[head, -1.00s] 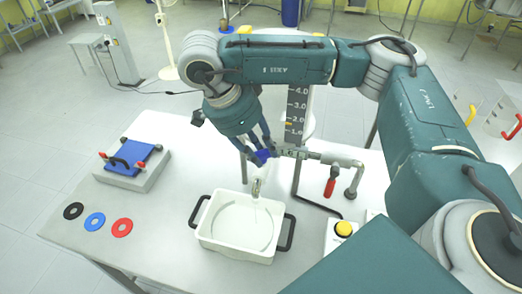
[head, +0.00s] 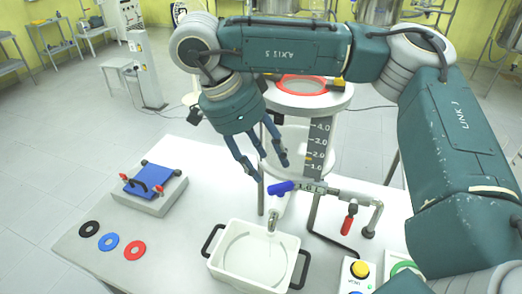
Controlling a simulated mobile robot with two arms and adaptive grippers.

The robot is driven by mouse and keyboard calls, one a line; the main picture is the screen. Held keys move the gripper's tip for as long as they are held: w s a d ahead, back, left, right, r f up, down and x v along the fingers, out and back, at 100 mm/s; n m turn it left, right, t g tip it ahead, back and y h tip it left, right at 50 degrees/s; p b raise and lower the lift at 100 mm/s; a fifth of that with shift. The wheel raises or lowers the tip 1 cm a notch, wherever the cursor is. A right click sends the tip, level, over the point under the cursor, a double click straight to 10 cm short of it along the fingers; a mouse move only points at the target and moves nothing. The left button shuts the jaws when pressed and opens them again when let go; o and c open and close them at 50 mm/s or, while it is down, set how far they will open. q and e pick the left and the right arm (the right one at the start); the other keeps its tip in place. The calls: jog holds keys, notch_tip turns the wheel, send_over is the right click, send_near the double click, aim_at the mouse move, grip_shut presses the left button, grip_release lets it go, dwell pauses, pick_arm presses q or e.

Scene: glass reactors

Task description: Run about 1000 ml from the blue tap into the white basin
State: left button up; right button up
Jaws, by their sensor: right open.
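The blue tap (head: 281,188) sits at the left end of a metal pipe, and its handle lies roughly level in the picture. Its spout (head: 272,221) points down over the white basin (head: 226,277). The basin stands on the table and has a dark handle at each side; a pale curved outline shows inside, and I cannot tell how much liquid it holds. My right gripper (head: 271,172) is open and empty, its fingers just above the blue handle; I see no grip on it. The vessel's dark scale (head: 317,145) carries numbers and an orange mark near 2.0. My left gripper is not in view.
A red-handled valve (head: 348,218) and a yellow button (head: 360,269) are to the right. A blue-topped clamp block (head: 150,185) and black, blue and red rings (head: 112,242) lie on the left. The table (head: 190,225) is clear between them and the basin.

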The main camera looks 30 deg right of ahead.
jog(key=shift+v, duration=1.3)
